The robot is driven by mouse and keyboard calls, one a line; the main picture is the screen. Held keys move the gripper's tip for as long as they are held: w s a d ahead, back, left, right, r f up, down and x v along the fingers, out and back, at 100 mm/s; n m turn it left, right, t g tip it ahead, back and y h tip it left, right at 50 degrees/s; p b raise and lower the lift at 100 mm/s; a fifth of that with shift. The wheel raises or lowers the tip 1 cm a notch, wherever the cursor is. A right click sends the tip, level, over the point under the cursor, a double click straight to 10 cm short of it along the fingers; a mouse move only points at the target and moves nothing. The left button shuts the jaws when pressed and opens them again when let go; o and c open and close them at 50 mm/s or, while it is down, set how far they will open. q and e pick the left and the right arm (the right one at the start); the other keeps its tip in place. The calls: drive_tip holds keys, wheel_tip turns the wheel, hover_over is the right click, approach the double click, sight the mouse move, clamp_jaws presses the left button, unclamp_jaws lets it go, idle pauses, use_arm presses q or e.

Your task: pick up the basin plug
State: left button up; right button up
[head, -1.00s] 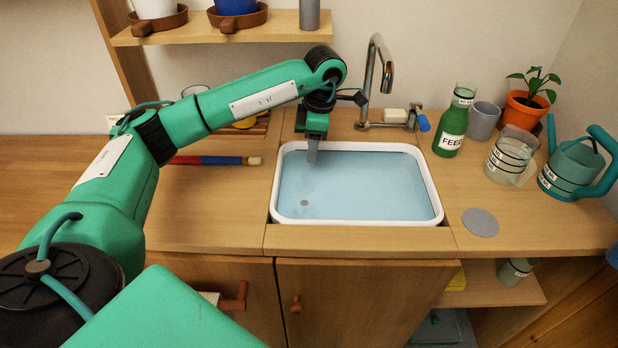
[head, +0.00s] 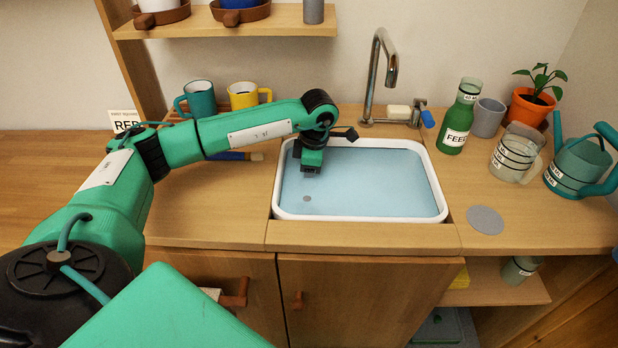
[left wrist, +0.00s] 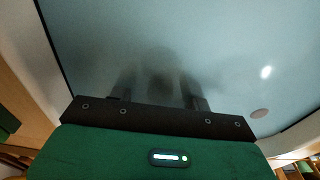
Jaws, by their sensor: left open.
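The white-rimmed basin (head: 440,205) is full of cloudy blue water. A small round grey disc (head: 307,198), which looks like the basin plug, shows through the water near the front left of the basin. A grey disc, apparently the same one, also shows at the right in the left wrist view (left wrist: 259,113). My left gripper (head: 311,168) points down into the basin, behind the disc and apart from it. Its fingers are hidden in the head view and fade into the water in the left wrist view. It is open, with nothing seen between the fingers.
The tap (head: 377,75) rises behind the basin. A larger flat grey disc (head: 485,219) lies on the counter at right. A green bottle (head: 458,118), glass jug (head: 510,160) and watering can (head: 580,165) stand at right. Teal (head: 199,98) and yellow (head: 245,95) mugs stand behind my arm.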

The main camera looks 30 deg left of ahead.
use_arm(q)
clamp_jaws()
use_arm(e)
drive_tip(key=shift+s+d, duration=0.1)
drive_tip(key=shift+d, duration=0.05)
use_arm(q)
drive_tip(key=shift+r, duration=0.1)
